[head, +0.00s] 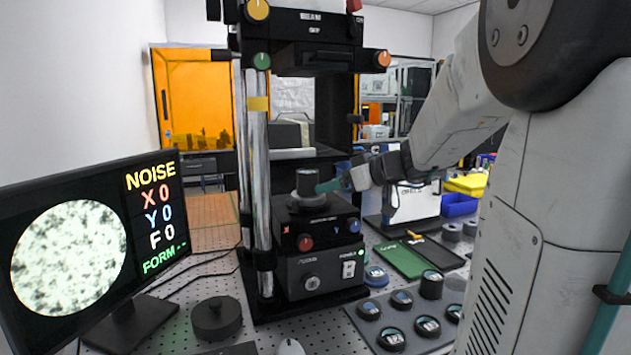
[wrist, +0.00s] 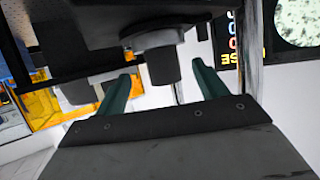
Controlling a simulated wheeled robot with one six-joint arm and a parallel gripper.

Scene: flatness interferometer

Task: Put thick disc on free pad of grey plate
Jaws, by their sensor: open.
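A dark, tall cylinder, seemingly the thick disc (head: 308,181), stands upright on a grey round holder on the interferometer stage. My gripper (head: 326,186) is at its right side, teal fingers open. In the upside-down wrist view the dark cylinder (wrist: 162,66) shows between the two spread fingertips, with a gap on each side; I see no contact. The grey plate (head: 410,312) lies at the front right with several dark discs on it. A bare grey circle (head: 455,283) at its right edge looks like a free pad, partly cut off by my arm.
The interferometer's chrome column (head: 257,160) and upper housing (head: 305,30) frame the stage closely. A monitor (head: 90,240) stands at left. A dark round knob-like part (head: 217,318) sits at the front. A green tray (head: 405,259) and blue bin (head: 458,205) lie behind the plate.

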